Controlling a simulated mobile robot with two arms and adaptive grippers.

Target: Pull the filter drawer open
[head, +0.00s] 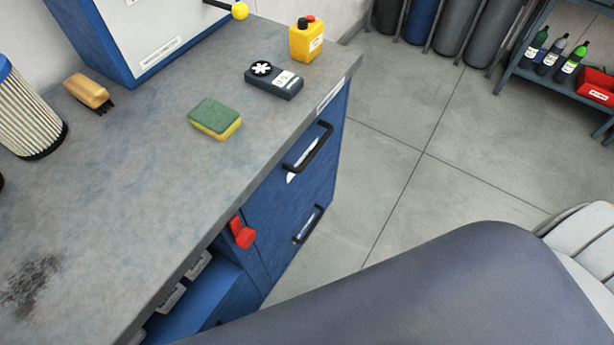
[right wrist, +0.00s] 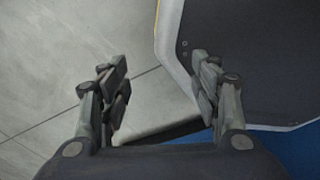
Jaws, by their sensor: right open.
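A blue cabinet under the grey workbench has an upper drawer front (head: 275,203) with a black bar handle (head: 310,148) and a pale label behind it. A second black handle (head: 308,224) is on the front below. Both fronts look closed; I cannot read which is the filter drawer. A red latch-like part (head: 241,232) sits at the cabinet's left edge. My right gripper (right wrist: 160,88) is open and empty in the right wrist view, with no handle between its fingers. Neither gripper shows in the head view, so the right gripper's distance from the handles is unclear.
The floor (head: 400,170) beside the cabinet is clear. A dark, pale-edged panel (right wrist: 255,60) is near the right gripper.

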